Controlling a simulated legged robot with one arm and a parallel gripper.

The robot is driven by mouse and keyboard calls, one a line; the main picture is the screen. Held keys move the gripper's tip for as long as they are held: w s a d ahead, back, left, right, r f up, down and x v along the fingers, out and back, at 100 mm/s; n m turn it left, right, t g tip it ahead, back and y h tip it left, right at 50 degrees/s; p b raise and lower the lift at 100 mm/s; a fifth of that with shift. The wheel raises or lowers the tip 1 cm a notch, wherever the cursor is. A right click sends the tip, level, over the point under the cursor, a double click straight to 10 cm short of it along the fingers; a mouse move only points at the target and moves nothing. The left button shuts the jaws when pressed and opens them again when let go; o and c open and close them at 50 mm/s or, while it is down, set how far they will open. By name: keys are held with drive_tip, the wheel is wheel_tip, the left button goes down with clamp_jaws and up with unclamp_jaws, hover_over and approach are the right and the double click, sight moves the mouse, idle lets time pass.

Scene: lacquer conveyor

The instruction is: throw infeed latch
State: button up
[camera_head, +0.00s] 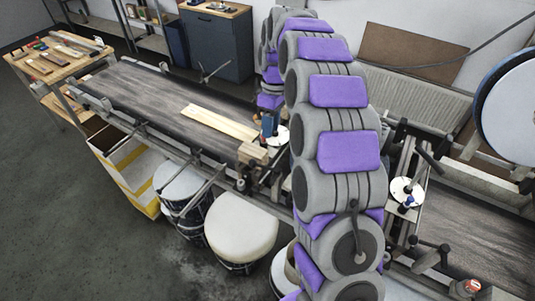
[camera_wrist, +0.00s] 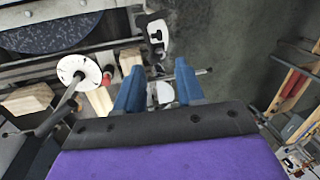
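My gripper (camera_wrist: 158,88) has two blue fingers set apart, with nothing clearly held between them. A thin metal bar (camera_wrist: 190,73) and a small pale part show beyond the fingertips. In the head view, the gripper (camera_head: 267,128) is partly hidden behind my arm, above the conveyor's near edge. A black-and-white fitting (camera_wrist: 154,36) is ahead of the fingers. I cannot tell which of these parts is the infeed latch.
Pale boards (camera_head: 218,122) lie on the dark conveyor belt (camera_head: 150,95). A similar white disc (camera_head: 407,191) is on the right-hand machine. White-topped drums (camera_head: 241,226) and a yellow-edged crate (camera_head: 125,165) stand below the conveyor. The floor at lower left is clear.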

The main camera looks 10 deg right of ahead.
wheel_tip(320, 180, down, 17)
drive_tip(key=n+p, duration=0.1)
drive_tip(key=p, duration=0.1)
drive_tip(key=shift+w+a+p, duration=0.3)
drive_tip(key=shift+a, duration=0.1)
idle(0.4)
drive_tip(key=shift+c, duration=0.3)
clamp_jaws()
idle(0.3)
